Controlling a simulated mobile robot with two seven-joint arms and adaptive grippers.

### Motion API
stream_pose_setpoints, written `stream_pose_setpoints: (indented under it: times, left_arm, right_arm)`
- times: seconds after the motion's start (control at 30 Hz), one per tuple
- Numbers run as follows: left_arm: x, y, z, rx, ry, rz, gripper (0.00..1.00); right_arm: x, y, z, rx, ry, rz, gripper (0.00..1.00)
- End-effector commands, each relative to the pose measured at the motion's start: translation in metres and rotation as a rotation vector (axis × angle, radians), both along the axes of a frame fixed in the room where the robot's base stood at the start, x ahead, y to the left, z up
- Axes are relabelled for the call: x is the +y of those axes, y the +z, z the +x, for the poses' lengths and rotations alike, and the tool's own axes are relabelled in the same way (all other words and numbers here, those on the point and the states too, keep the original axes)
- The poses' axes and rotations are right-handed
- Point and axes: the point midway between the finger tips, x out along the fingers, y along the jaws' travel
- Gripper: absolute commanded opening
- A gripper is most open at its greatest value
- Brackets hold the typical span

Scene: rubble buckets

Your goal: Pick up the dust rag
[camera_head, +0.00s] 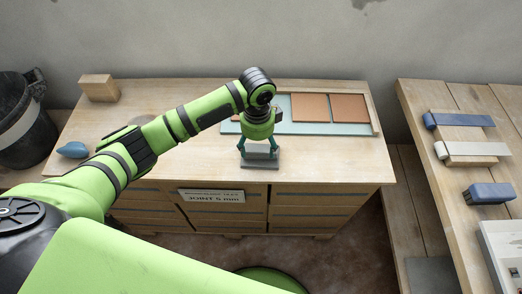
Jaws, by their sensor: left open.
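My left gripper (259,151) is open and points down over the front edge of the wooden workbench (330,160). A small grey item (261,165) lies at that edge, right below and between the fingers; whether they touch it I cannot tell. I cannot tell for sure which thing is the dust rag. A smooth blue object (73,150) lies at the left of the bench, away from the gripper. My right gripper is not in view.
A teal board with orange-brown tiles (310,107) lies at the back of the bench. A wooden block (98,88) stands back left, a dark bucket (22,125) beyond. The right bench (440,110) holds blue and grey tools (460,120). A label (212,196) is on the drawers.

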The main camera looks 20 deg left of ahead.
Motion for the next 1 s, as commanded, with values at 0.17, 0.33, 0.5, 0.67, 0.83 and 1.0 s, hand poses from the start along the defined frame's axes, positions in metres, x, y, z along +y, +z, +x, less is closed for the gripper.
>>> stream_pose_setpoints:
  times: [0.17,0.33,0.5,0.67,0.83,1.0]
  left_arm:
    - [0.0,-0.028,0.002,0.002,0.002,0.001,0.74]
    - [0.0,-0.042,0.002,-0.002,0.001,0.001,0.74]
    - [0.0,-0.043,0.003,-0.003,0.001,0.001,0.74]
    - [0.0,-0.042,0.003,-0.003,0.001,0.001,0.3]
    - [0.0,-0.043,0.002,-0.002,0.001,0.001,0.13]
    - [0.0,-0.043,0.002,-0.001,0.001,0.001,0.13]
  right_arm:
    - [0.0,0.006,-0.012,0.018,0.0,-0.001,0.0]
    - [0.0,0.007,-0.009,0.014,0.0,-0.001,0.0]
    - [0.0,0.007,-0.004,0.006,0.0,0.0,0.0]
    - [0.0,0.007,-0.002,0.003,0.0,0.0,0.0]
    - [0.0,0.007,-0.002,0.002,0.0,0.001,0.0]
    - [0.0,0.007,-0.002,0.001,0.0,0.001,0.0]
